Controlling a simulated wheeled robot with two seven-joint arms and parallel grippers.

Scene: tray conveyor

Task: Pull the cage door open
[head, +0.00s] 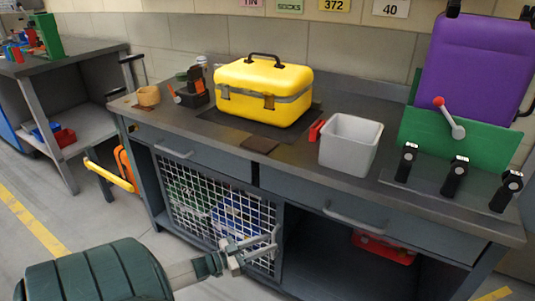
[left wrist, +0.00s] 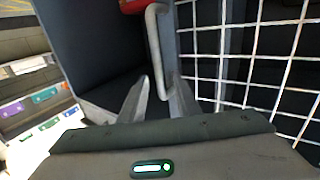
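The cage door (head: 228,214) is a white wire grid in the front of the workbench, and it looks closed. It also fills the right of the left wrist view (left wrist: 247,55). Its light grey bar handle (left wrist: 153,40) is at the door's edge. My left gripper (head: 262,243) is in front of that edge in the head view. In the left wrist view its two fingers (left wrist: 161,85) are apart, with the handle's near end between them. I cannot tell whether either finger touches the handle. My right gripper is in neither view.
Boxes show behind the grid. Right of the door is an open, dark compartment with a red box (head: 384,248). Drawers with bar handles (head: 354,222) sit above. The bench top holds a yellow toolbox (head: 262,92) and a grey bin (head: 350,145).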

